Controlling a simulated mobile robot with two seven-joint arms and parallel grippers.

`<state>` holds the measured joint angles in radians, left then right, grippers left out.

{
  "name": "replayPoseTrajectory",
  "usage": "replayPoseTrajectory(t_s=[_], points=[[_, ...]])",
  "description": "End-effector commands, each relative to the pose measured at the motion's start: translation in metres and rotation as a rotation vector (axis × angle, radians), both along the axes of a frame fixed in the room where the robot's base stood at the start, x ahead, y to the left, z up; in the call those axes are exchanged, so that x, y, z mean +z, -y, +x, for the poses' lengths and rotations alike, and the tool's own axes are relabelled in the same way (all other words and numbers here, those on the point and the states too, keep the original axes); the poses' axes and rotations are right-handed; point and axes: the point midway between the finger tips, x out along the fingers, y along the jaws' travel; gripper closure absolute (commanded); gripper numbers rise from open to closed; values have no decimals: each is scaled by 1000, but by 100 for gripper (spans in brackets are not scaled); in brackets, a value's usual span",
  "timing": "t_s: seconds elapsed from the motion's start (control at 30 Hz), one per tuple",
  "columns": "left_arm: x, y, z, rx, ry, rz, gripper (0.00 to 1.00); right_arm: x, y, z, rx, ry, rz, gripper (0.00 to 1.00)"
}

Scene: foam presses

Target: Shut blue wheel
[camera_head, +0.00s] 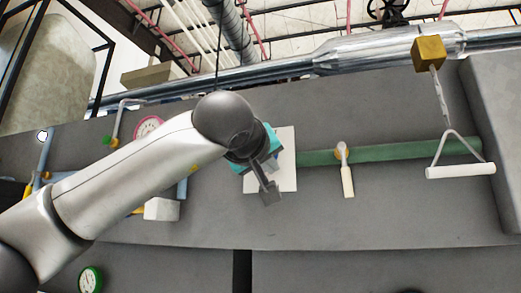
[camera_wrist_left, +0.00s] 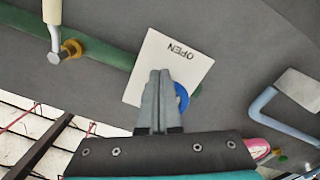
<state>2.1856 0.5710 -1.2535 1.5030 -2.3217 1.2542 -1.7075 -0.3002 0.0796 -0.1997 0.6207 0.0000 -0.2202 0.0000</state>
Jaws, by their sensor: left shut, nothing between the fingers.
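The blue wheel (camera_wrist_left: 183,98) shows partly in the left wrist view, behind the fingers of my left gripper (camera_wrist_left: 159,75). It sits in front of a square white plate (camera_wrist_left: 150,51) marked OPEN. In the head view the plate (camera_head: 286,146) is on the grey wall, and my left gripper (camera_head: 268,193) is in front of it. The wheel is hidden there behind my gripper and wrist. My left gripper is shut and empty, its fingers together. I cannot tell whether the fingers touch the wheel. My right gripper is not in view.
A green pipe (camera_head: 385,151) runs right from the plate, with a white-handled lever (camera_head: 346,180) on it. A white pull handle (camera_head: 460,171) hangs further right. A pink wheel (camera_head: 148,127) and a white handle block (camera_head: 162,209) are left of the plate, near my arm.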

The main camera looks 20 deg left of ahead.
Motion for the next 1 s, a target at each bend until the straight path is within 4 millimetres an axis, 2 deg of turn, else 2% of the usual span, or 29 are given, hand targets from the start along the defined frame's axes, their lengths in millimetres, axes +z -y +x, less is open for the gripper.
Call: replayPoseTrajectory(t_s=[1.0], points=[[-2, -8, 0, 6, 6, -3, 100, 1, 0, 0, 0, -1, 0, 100]])
